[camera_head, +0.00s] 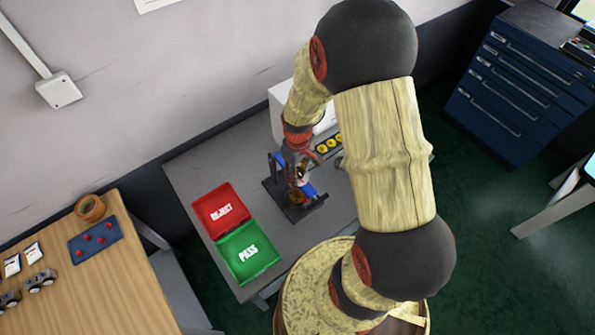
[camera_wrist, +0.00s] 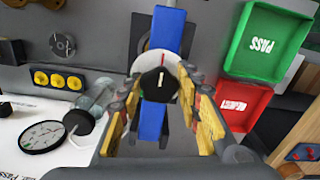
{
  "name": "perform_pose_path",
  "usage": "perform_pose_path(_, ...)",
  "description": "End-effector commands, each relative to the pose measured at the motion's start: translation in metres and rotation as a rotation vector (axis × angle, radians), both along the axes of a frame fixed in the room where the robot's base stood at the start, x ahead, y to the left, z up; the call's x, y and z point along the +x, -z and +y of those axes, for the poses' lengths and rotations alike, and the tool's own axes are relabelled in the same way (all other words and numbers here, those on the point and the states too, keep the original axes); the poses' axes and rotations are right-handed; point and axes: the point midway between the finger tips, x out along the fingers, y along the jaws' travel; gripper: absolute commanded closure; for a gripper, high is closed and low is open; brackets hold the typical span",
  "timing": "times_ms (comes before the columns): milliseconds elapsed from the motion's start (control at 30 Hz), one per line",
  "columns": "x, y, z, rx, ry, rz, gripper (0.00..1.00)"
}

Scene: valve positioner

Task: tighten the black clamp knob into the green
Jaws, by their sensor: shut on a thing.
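The black clamp knob (camera_wrist: 158,84) sits in the middle of the wrist view, with a pale line on top pointing roughly up in the picture. The knob is on a blue fixture (camera_wrist: 152,124). My gripper (camera_wrist: 157,94) has a finger on each side of the knob and is shut on it. In the head view my gripper (camera_head: 299,166) is over the fixture's dark base (camera_head: 281,196) and hides the knob.
The red REJECT tray (camera_head: 205,205) and green PASS tray (camera_head: 236,258) lie left of the fixture on the grey table (camera_head: 190,165). Yellow knobs (camera_wrist: 58,80), a round gauge (camera_wrist: 41,137) and a clear cylinder (camera_wrist: 95,95) are close by. A wooden table (camera_head: 100,290) stands left.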

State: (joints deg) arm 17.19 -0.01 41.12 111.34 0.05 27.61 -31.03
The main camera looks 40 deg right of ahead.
Motion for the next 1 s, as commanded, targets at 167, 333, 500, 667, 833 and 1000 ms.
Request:
perform_pose_path(167,0.0007,-0.0002,-0.0009,-0.001,-0.002,-0.002,1.00)
perform_pose_path(333,0.0009,-0.0003,-0.0011,-0.002,-0.003,-0.003,1.00)
perform_pose_path(500,0.0010,-0.0004,-0.0012,-0.002,0.031,-0.003,1.00)
perform_pose_path(667,0.0014,-0.0005,-0.0012,-0.002,0.214,-0.004,1.00)
perform_pose_path(833,0.0021,-0.0008,-0.0012,-0.002,0.434,-0.006,1.00)
perform_pose_path(1000,0.0029,-0.0012,-0.0017,-0.001,0.652,-0.007,1.00)
